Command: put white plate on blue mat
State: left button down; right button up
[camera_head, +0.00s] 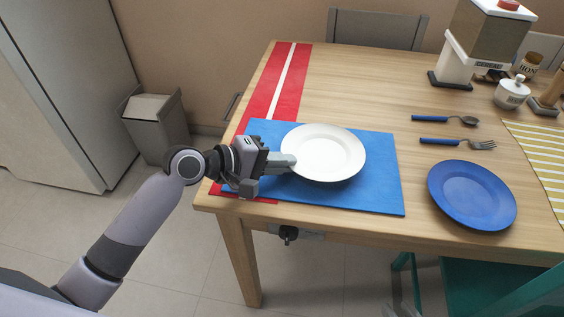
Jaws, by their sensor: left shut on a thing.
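A white plate (326,152) is over the blue mat (367,197) near the left end of the table. It looks level; I cannot tell whether it rests on the mat or is held just above it. My left gripper (287,162) is shut on the plate's left rim. The fingertips partly cover that rim. The blue mat lies flat and overlaps a red runner. My right gripper is not in view.
The red runner (261,104) with a white stripe lies at the table's left end. A blue plate (471,195), a spoon (447,119) and a fork (458,142) lie to the right. A dispenser (482,42) stands at the back right. A teal chair (481,287) is in front.

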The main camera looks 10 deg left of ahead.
pick_arm(q)
jog(key=shift+f, duration=0.35)
dwell(0.5)
jog(key=c, duration=1.2)
grip_release()
jog(key=shift+f, duration=0.15)
jog(key=shift+f, duration=0.1)
